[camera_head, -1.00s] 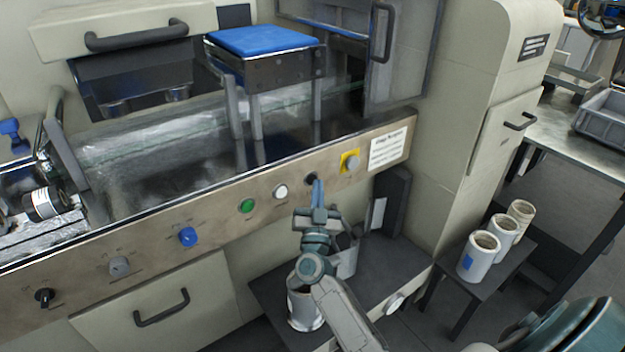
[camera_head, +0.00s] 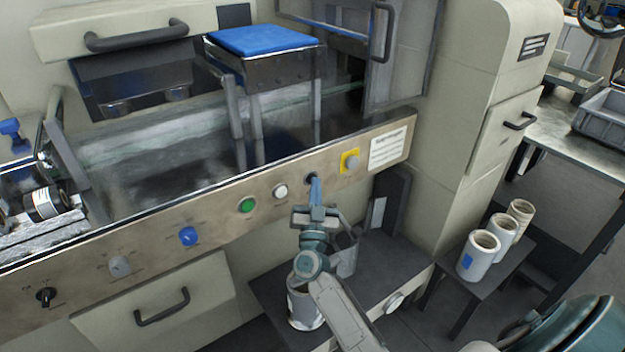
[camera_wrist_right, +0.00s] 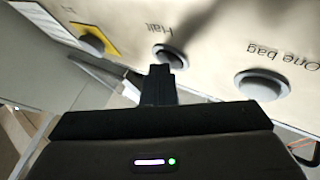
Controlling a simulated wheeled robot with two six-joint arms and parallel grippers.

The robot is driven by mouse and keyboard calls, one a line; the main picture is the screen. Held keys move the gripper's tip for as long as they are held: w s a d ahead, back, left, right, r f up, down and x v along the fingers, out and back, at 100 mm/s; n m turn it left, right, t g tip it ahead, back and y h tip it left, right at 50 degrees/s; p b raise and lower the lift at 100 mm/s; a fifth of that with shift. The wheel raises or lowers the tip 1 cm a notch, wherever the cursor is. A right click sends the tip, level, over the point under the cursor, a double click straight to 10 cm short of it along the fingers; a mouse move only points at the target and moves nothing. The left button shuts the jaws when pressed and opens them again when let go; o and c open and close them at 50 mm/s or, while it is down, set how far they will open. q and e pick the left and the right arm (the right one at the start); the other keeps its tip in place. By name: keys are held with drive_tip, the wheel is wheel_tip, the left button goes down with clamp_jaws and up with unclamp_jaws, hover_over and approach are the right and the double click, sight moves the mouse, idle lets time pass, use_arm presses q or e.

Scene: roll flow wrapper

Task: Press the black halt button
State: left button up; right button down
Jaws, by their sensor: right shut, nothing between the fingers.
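The black halt button (camera_head: 311,178) is on the machine's steel control panel, between the white button (camera_head: 280,191) and the grey button on a yellow plate (camera_head: 350,161). My right gripper (camera_head: 315,190) is shut and empty, its fingertips at the halt button and partly covering it. In the right wrist view the dark halt button (camera_wrist_right: 170,54) sits under the "Halt" label, just beyond the shut fingertips (camera_wrist_right: 160,72). Whether the tips touch it or leave a small gap cannot be told. My left gripper is not in view.
A green button (camera_head: 247,205), a blue knob (camera_head: 188,236), a grey knob (camera_head: 120,266) and a black knob (camera_head: 46,297) line the panel (camera_head: 220,235). Another button (camera_wrist_right: 262,84), labelled "One bag", is close beside the fingers. Cream drawers and a dark shelf lie below.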

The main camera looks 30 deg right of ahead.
drive_tip(key=shift+s, duration=0.1)
drive_tip(key=shift+s+d+p, duration=0.1)
drive_tip(key=shift+s+p, duration=0.55)
drive_tip(key=shift+s, duration=0.1)
drive_tip(key=s+p, duration=0.2)
drive_tip(key=s, duration=0.3)
drive_tip(key=shift+d+p, duration=0.15)
drive_tip(key=shift+p, duration=0.2)
idle(0.6)
